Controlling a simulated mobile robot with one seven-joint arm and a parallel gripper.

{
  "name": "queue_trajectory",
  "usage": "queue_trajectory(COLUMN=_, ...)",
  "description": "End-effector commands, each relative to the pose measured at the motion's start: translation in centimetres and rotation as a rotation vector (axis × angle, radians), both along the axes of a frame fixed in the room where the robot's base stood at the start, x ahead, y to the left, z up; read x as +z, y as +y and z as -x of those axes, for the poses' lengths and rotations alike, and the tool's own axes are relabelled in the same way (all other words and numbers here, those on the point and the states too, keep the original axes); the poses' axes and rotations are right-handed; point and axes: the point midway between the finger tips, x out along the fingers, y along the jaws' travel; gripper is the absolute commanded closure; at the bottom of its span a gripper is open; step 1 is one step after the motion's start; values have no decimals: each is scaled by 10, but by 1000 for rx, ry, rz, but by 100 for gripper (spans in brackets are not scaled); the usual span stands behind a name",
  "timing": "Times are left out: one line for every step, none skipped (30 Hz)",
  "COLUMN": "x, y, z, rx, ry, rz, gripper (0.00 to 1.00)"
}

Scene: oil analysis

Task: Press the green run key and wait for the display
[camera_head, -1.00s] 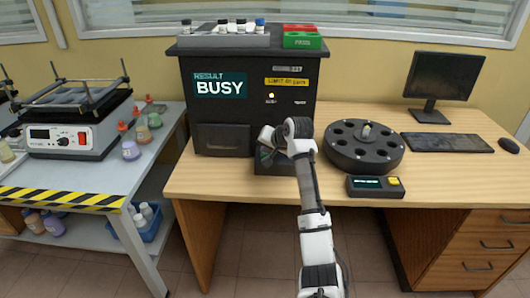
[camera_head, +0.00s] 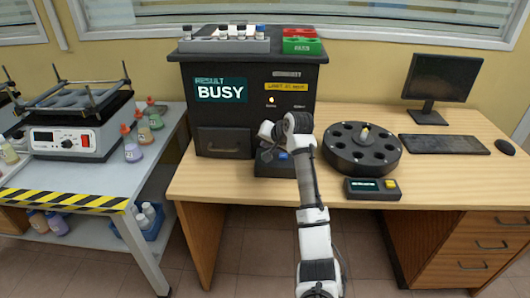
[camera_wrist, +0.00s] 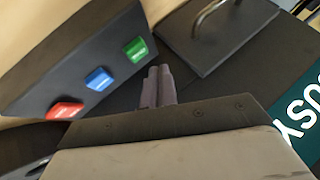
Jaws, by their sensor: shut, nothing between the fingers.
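The dark analyser (camera_head: 285,130) stands on the desk, and its display (camera_head: 221,90) reads RESULT BUSY. A sloped key panel (camera_head: 262,167) sits at its front; in the wrist view it carries the green run key (camera_wrist: 136,49), a blue key (camera_wrist: 99,79) and a red key (camera_wrist: 64,110). My gripper (camera_wrist: 159,74) is shut and empty. Its fingertips show just beside the green key in the wrist view; I see no clear contact. In the head view my wrist hides the fingertips and most of the panel; the blue key (camera_head: 283,155) shows.
A round carousel (camera_head: 361,165) and a small box with a yellow button (camera_head: 390,184) stand to the right. A vial rack (camera_head: 225,46) and coloured trays sit on the analyser. A drawer handle (camera_wrist: 207,16) is near my fingers. A monitor and keyboard are farther right.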

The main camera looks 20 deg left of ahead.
Motion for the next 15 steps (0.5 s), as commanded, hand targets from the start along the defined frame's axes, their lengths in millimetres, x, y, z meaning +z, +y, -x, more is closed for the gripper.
queue_trajectory(x=11, y=0, z=0, rx=0, ry=0, rz=0, gripper=100)
queue_trajectory(x=14, y=0, z=0, rx=0, ry=0, rz=0, gripper=100)
queue_trajectory(x=18, y=0, z=0, rx=0, ry=0, rz=0, gripper=100)
queue_trajectory(x=21, y=0, z=0, rx=0, ry=0, rz=0, gripper=100)
queue_trajectory(x=24, y=0, z=0, rx=0, ry=0, rz=0, gripper=100)
queue_trajectory(x=28, y=0, z=0, rx=0, ry=0, rz=0, gripper=100)
queue_trajectory(x=31, y=0, z=0, rx=0, ry=0, rz=0, gripper=100)
queue_trajectory(x=34, y=0, z=0, rx=-1, ry=1, rz=0, gripper=100)
queue_trajectory(x=36, y=0, z=0, rx=-1, ry=1, rz=0, gripper=100)
queue_trajectory(x=37, y=0, z=0, rx=-1, ry=1, rz=0, gripper=100)
queue_trajectory(x=38, y=0, z=0, rx=-1, ry=1, rz=0, gripper=100)
queue_trajectory(x=37, y=0, z=0, rx=-1, ry=1, rz=0, gripper=100)
queue_trajectory(x=37, y=0, z=0, rx=-1, ry=1, rz=0, gripper=100)
queue_trajectory(x=36, y=0, z=0, rx=-1, ry=1, rz=0, gripper=100)
queue_trajectory(x=36, y=0, z=0, rx=-1, ry=1, rz=0, gripper=100)
